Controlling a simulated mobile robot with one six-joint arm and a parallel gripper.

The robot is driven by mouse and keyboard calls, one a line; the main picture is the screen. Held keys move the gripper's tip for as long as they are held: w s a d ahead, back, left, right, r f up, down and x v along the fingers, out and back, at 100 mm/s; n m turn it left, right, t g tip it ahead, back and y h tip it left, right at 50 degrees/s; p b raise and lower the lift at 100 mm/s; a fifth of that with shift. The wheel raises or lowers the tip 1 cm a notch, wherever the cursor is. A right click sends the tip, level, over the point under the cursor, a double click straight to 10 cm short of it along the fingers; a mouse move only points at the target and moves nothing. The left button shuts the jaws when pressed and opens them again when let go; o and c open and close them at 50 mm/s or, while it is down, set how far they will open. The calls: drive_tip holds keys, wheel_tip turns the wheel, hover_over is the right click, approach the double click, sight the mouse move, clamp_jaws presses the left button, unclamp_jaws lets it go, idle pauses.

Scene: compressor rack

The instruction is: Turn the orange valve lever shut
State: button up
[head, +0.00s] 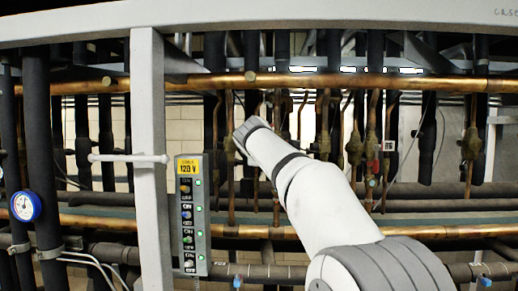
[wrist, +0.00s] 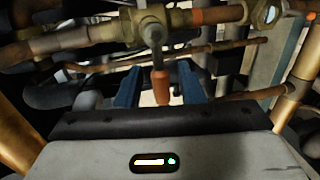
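The orange valve lever (wrist: 161,88) hangs down from a brass valve (wrist: 152,28) on a horizontal pipe in the wrist view. My gripper (wrist: 159,80) is open, with one blue finger on each side of the lever. Gaps show between the lever and both fingers; I cannot tell how deep the lever sits between them. In the head view my arm reaches up and left into the pipework. The orange lever cannot be made out there, and the gripper fingers are hidden by the arm.
A white upright post (head: 150,190) and a switch panel (head: 191,215) with green lights stand left of my arm. A blue gauge (head: 25,206) is at far left. Copper pipes (head: 340,84) cross above the arm. In the wrist view, pipes crowd both sides.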

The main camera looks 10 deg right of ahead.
drive_tip(key=shift+s, duration=0.1)
drive_tip(key=b+v, duration=0.2)
drive_tip(key=v, duration=0.5)
drive_tip(key=shift+s+b, duration=0.25)
drive_tip(key=shift+b, duration=0.15)
drive_tip(key=shift+a, duration=0.1)
